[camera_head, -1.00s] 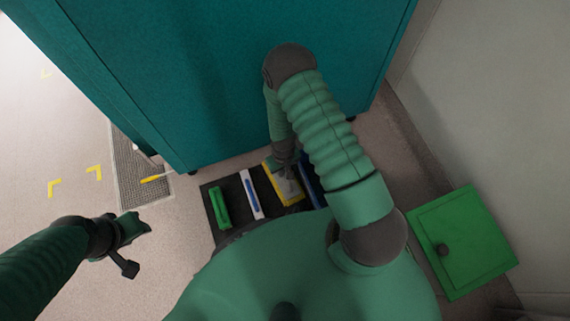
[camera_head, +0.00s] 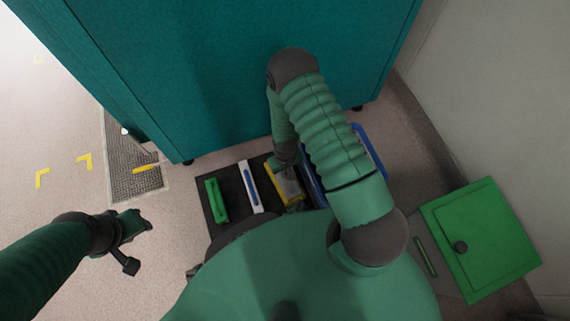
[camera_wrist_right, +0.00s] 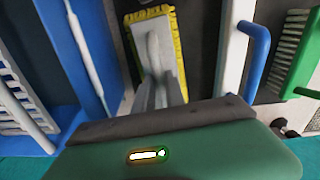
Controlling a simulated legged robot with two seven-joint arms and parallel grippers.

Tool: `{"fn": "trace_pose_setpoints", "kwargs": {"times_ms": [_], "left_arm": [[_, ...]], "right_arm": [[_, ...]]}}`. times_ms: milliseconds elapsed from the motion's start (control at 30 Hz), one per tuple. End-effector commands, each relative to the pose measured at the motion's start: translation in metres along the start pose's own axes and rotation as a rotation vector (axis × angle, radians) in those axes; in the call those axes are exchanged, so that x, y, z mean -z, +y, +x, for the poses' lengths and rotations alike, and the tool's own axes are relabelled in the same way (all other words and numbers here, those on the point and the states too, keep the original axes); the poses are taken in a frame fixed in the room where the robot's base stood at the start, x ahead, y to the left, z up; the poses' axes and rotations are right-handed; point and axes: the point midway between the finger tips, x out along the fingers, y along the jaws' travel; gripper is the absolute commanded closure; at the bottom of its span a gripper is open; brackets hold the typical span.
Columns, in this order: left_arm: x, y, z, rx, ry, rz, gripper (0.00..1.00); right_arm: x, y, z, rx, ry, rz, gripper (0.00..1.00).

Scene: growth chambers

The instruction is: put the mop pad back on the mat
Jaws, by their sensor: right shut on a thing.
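The mop pad (camera_head: 287,186) is a grey pad with a yellow border. It is at the right part of the dark mat (camera_head: 232,180), next to a blue crate. In the right wrist view the mop pad (camera_wrist_right: 170,48) lies beneath my fingers, with a grey raised grip along its middle. My right gripper (camera_head: 284,165) is shut on the mop pad; its fingers show in the wrist view (camera_wrist_right: 158,92). I cannot tell whether the pad touches the mat. My left gripper (camera_head: 138,228) hangs at the left, far from the mat; its jaw opening is unclear.
A green brush (camera_head: 212,203) and a white-and-blue tool (camera_head: 250,188) lie on the mat. The blue crate (camera_head: 372,150) is partly behind my right arm. A teal cabinet (camera_head: 200,75) stands behind. A green box (camera_head: 490,235) is at right, a floor grate (camera_head: 122,165) at left.

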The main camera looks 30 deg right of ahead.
Motion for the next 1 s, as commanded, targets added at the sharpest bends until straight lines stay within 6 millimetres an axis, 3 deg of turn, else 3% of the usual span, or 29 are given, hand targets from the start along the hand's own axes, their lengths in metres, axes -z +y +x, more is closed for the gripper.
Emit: {"fn": "trace_pose_setpoints", "kwargs": {"times_ms": [200, 233, 433, 767, 867, 1000], "left_arm": [[0.000, 0.000, 0.000, 0.000, 0.000, 0.000, 0.64], [0.000, 0.000, 0.000, 0.000, 0.000, 0.000, 0.64], [0.000, 0.000, 0.000, 0.000, 0.000, 0.000, 0.64], [0.001, 0.000, -0.004, 0.000, 0.000, 0.000, 0.64], [0.004, 0.000, -0.016, 0.000, 0.000, 0.000, 0.64], [0.010, 0.000, -0.044, 0.000, 0.000, 0.000, 0.64]], "right_arm": [[0.000, 0.000, 0.000, 0.000, 0.001, 0.000, 1.00], [0.000, 0.000, 0.000, 0.000, 0.001, 0.000, 0.84], [0.000, 0.000, 0.000, 0.000, 0.001, 0.000, 0.59], [0.000, 0.000, -0.005, 0.000, 0.000, 0.000, 0.59], [0.001, 0.000, -0.022, 0.000, 0.002, 0.000, 0.59], [0.001, 0.000, -0.063, 0.000, 0.002, 0.000, 0.59]]}}
